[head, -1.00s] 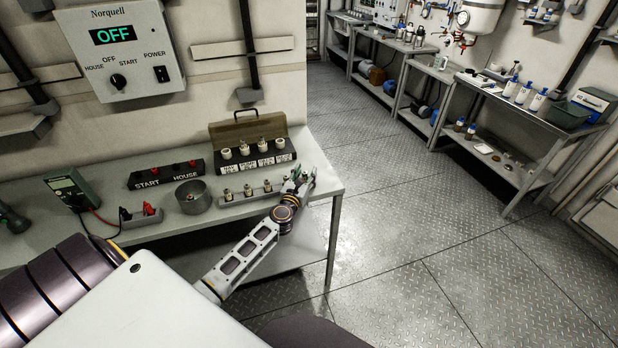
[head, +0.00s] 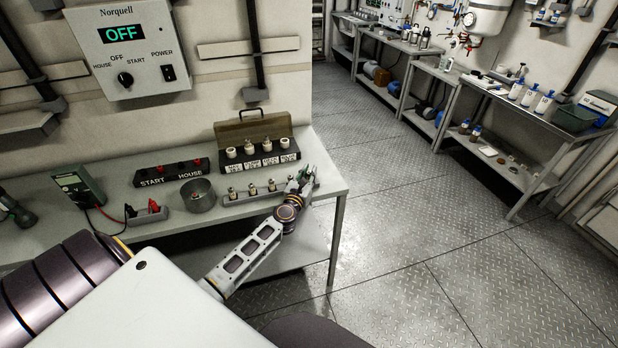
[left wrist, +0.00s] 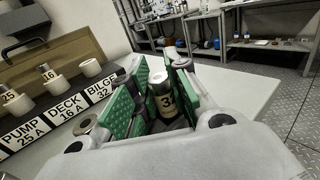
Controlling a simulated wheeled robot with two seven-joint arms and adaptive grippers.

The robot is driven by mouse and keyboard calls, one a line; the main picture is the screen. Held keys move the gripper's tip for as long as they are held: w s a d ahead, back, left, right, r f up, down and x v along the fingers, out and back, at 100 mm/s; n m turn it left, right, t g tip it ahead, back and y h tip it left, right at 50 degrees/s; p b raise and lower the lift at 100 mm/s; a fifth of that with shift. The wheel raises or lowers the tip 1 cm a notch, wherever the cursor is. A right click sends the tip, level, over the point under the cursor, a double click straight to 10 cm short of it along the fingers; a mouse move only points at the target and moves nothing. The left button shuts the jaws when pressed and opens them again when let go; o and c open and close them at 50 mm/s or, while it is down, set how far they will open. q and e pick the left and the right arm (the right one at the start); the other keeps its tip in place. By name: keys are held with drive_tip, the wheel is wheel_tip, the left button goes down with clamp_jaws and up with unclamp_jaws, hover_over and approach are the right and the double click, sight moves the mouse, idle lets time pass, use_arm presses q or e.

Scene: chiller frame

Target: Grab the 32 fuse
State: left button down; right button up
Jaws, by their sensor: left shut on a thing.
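The 32 fuse (left wrist: 166,101) is a pale cylinder with a metal cap and a printed label, of which a "3" shows clearly. It stands between the green finger pads of my left gripper (left wrist: 153,98), which is shut on it. In the head view my left gripper (head: 304,181) is at the right end of the grey fuse rack (head: 243,198), near the bench's right edge. Its fingers hide the fuse there, and I cannot tell whether the fuse is clear of the rack. Several other fuses stand in the rack. My right gripper is not in view.
A black fuse box (head: 228,167) with an open lid (head: 252,128) stands behind the rack. Its white sockets carry labels, including PUMP 25 A, DECK 16 A and BILGE 32. A round metal tin (head: 197,197) and a multimeter (head: 76,184) are further left.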

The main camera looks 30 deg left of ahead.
sight(309, 172)
use_arm(q)
drive_tip(key=shift+r, duration=0.2)
drive_tip(key=shift+r+p, duration=0.85)
drive_tip(key=shift+r, duration=0.15)
wheel_tip(309, 172, up, 5)
drive_tip(key=p, duration=0.3)
drive_tip(key=shift+r+p, duration=0.7)
drive_tip(key=shift+r, duration=0.6)
